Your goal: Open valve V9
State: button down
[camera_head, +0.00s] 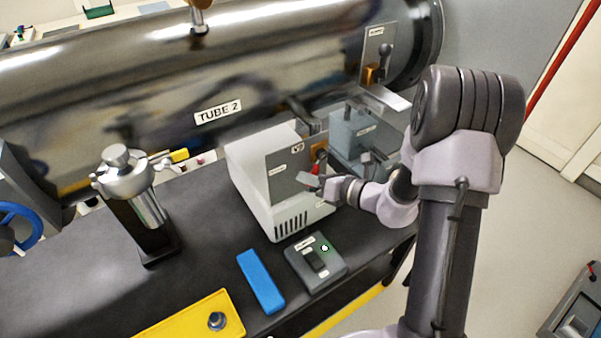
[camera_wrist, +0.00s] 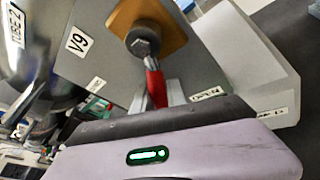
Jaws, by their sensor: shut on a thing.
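Valve V9 is on the face of a grey-white box (camera_head: 262,185) on the dark bench. In the wrist view its V9 label (camera_wrist: 77,42) sits left of an orange-brown plate (camera_wrist: 168,22) with a round dark hub (camera_wrist: 142,42). A red lever handle (camera_wrist: 156,86) runs down from the hub toward my gripper; it also shows in the head view (camera_head: 316,169). An OPEN label (camera_wrist: 206,94) is at the lower right of the panel.
A large steel tube marked TUBE 2 (camera_head: 218,112) runs behind. A grey-blue box (camera_head: 352,132) stands right of the valve box. A switch box (camera_head: 316,262) with a green light, a blue block (camera_head: 261,281) and a yellow tray (camera_head: 180,324) lie in front.

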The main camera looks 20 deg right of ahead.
jog(key=shift+d+f, duration=0.1)
jog(key=shift+d, duration=0.05)
dwell(0.4)
jog(key=c, duration=1.3)
grip_release()
jog(key=shift+c, duration=0.2)
